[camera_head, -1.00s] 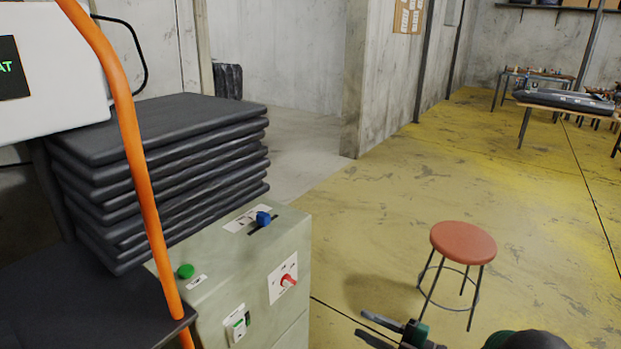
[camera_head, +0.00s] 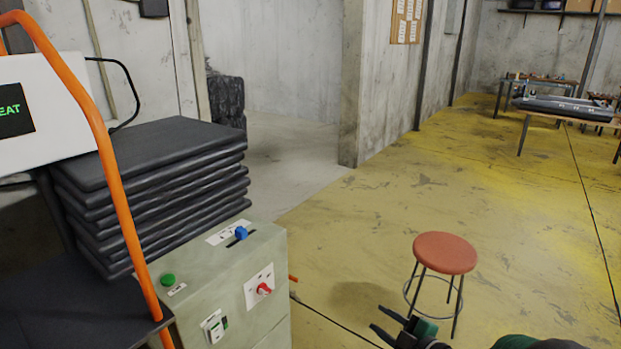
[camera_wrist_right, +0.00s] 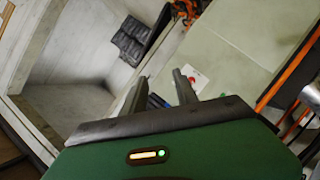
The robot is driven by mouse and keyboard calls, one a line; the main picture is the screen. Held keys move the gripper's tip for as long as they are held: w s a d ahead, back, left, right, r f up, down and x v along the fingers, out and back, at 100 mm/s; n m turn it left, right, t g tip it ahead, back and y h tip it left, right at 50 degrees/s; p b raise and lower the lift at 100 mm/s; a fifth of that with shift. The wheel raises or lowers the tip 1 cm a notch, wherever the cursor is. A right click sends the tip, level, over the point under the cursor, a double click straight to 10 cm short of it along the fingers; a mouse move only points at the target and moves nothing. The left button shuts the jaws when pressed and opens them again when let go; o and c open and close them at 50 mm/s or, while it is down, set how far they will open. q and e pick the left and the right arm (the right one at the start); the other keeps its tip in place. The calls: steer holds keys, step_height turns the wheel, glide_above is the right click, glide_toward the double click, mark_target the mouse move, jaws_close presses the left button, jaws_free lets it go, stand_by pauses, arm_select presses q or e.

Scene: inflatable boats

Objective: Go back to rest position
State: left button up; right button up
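My right gripper (camera_head: 382,322) is at the bottom of the head view, in front of the red stool and right of the control box. Its two dark fingers are apart with nothing between them. In the right wrist view the same gripper (camera_wrist_right: 162,76) also shows its fingers spread and empty, with the control box beyond. My left gripper is in neither view.
The grey-green control box (camera_head: 205,285) carries green, blue and red knobs. Black folded sheets (camera_head: 150,190) are stacked behind it, beside an orange bar (camera_head: 105,150). A red stool (camera_head: 445,253) stands on the yellow floor. Open floor lies beyond, toward far tables (camera_head: 560,112).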

steer(key=s+d+r+m+g+h+p, duration=0.45)
steer(key=s+r+m+h+p, duration=0.25)
steer(key=s+r+m+p, duration=0.4)
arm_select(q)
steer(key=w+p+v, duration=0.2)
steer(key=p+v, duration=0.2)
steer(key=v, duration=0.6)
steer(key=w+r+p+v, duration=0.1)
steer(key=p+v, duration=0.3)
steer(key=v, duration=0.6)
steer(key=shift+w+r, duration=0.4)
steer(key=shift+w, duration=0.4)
arm_select(e)
steer(key=s+a+r+m+g, duration=0.1)
steer(key=s+r+m+g, duration=0.1)
steer(key=s, duration=0.6)
steer(key=s+a+r+m+g, duration=0.1)
steer(key=s+r+m+g, duration=0.1)
steer(key=s, duration=0.6)
steer(key=shift+s+a+m+g+h, duration=0.3)
steer(key=shift+s+m+g+h, duration=0.1)
steer(key=shift+m+g, duration=0.4)
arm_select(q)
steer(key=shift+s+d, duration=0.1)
arm_select(e)
steer(key=shift+s, duration=0.15)
